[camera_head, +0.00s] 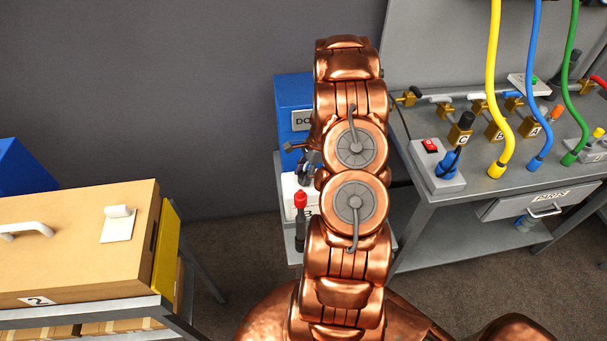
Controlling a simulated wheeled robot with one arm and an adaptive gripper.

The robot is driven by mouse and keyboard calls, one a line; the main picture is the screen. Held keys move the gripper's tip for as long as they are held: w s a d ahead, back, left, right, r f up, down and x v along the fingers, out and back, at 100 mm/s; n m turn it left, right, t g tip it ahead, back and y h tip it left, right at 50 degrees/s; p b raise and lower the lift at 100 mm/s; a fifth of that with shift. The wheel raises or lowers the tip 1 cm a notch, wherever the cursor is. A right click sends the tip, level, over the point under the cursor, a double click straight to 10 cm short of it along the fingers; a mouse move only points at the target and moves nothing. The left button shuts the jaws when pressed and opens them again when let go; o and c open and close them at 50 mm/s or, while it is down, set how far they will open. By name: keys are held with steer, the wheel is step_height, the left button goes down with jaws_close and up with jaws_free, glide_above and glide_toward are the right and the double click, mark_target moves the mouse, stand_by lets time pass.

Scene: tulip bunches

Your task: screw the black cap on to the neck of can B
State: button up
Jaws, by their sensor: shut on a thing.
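My gripper (309,166) shows only in part, as dark and grey pieces at the left of my copper-coloured arm, above a grey cart (284,180). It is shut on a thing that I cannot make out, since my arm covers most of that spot. I cannot pick out the black cap. I see no can marked B. Whether either is behind my arm, I cannot tell.
A blue box (292,92), a white object (290,186) and a dark, red-topped item (300,202) are beside my arm.

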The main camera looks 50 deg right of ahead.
steer(key=shift+a+r+m+t+p, duration=0.15)
steer(key=shift+m+t+p, duration=0.25)
steer(key=shift+m, duration=0.8)
steer(key=shift+f+m+t+h, duration=0.2)
steer(key=shift+m+t+h, duration=0.15)
steer(key=shift+m, duration=0.75)
steer(key=shift+p, duration=0.3)
steer(key=shift+r+m+t+h+p, duration=0.1)
steer(key=shift+m+t+h+p, duration=0.35)
steer(key=shift+m, duration=0.75)
steer(key=m, duration=0.2)
steer(key=shift+m+t+h, duration=0.3)
steer(key=shift+m, duration=0.1)
steer(key=shift+m+h, duration=0.4)
steer(key=shift+m, duration=0.8)
steer(key=shift+f+m+h, duration=0.2)
steer(key=shift+m+h, duration=0.2)
steer(key=shift+m, duration=0.6)
